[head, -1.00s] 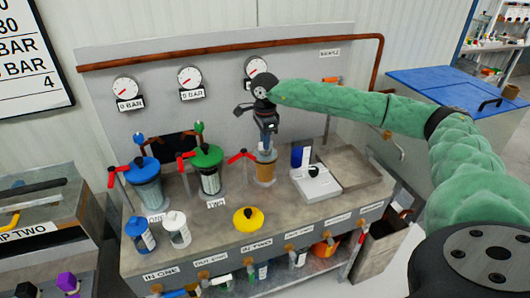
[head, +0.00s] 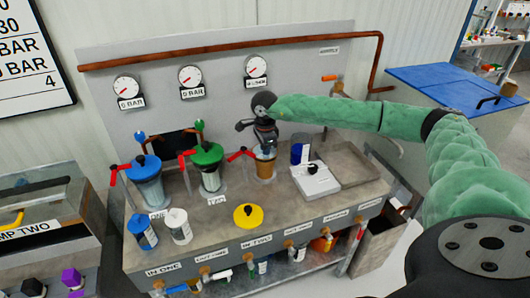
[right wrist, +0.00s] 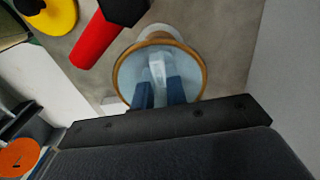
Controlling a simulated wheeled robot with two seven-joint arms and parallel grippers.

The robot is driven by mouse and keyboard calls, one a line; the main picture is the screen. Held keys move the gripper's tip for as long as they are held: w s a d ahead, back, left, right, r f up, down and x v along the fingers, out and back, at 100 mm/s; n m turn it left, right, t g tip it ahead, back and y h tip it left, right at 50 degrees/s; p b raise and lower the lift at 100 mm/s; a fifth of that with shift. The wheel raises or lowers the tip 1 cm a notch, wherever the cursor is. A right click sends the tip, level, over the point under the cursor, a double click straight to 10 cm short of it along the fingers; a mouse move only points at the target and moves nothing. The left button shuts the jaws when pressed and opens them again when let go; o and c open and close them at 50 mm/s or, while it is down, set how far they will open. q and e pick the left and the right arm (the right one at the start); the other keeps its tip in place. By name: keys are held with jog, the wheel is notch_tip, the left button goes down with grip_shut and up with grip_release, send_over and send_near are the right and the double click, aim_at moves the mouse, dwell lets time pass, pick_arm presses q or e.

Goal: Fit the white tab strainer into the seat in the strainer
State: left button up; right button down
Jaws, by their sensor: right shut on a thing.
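My right gripper (head: 265,148) points down at the open third strainer (head: 265,172), the uncapped one right of the blue-lidded and green-lidded ones. In the right wrist view my fingertips (right wrist: 160,94) are shut on the white tab (right wrist: 157,70) of the white tab strainer. The tab and fingertips show inside the round tan rim (right wrist: 119,75), over its pale inside. The fingers hide much of the strainer, and I cannot tell whether it rests in its seat. My left gripper is out of view.
A yellow lid (head: 248,216) lies on the bench in front. A blue-lidded strainer (head: 147,180) and a green-lidded strainer (head: 208,170) stand left. A red handle (right wrist: 93,40) is close to the tan rim. A white box (head: 316,182) and dark blue container (head: 299,153) stand right.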

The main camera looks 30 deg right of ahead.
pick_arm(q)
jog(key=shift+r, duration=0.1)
pick_arm(e)
jog(key=shift+f, duration=0.1)
jog(key=c, duration=1.4)
grip_release()
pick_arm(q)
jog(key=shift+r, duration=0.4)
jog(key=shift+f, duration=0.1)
